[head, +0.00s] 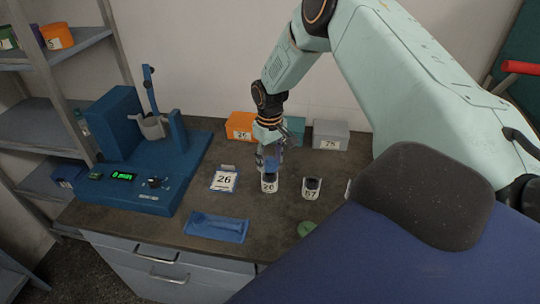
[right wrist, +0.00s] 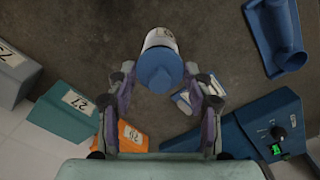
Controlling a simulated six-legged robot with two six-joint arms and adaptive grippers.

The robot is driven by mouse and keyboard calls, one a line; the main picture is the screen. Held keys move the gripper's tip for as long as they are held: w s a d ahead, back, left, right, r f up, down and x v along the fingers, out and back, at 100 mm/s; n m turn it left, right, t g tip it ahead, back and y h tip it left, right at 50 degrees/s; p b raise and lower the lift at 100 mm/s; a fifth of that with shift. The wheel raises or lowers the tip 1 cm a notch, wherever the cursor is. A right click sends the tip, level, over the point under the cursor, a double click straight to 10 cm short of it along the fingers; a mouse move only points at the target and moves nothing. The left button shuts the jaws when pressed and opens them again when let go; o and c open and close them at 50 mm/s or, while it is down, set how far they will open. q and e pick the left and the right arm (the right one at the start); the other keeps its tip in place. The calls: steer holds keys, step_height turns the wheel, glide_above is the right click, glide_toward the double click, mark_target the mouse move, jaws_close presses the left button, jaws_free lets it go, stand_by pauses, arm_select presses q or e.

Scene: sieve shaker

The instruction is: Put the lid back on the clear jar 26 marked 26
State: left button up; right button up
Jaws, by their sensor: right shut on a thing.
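The clear jar 26 (head: 269,187) stands upright on the bench with its white label marked 26 facing me. In the right wrist view the jar (right wrist: 160,38) shows just beyond a round blue lid (right wrist: 158,72). My right gripper (head: 268,160) points down over the jar, and in the right wrist view its fingers (right wrist: 160,73) are on both sides of the blue lid, shut on it. The lid is at the jar's mouth; I cannot tell whether it is seated or a little above. My left gripper is not in view.
Jar 57 (head: 311,188) stands close on the right. A green lid (head: 306,229) lies in front. Orange (head: 240,126) and grey (head: 330,135) bins stand behind; the blue shaker (head: 120,150) is far left.

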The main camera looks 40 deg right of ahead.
steer(key=o, duration=0.9)
steer(key=shift+o, duration=0.3)
steer(key=o, duration=0.4)
steer(key=shift+r, duration=0.1)
steer(key=shift+r+p, duration=3.4)
steer(key=shift+r, duration=0.05)
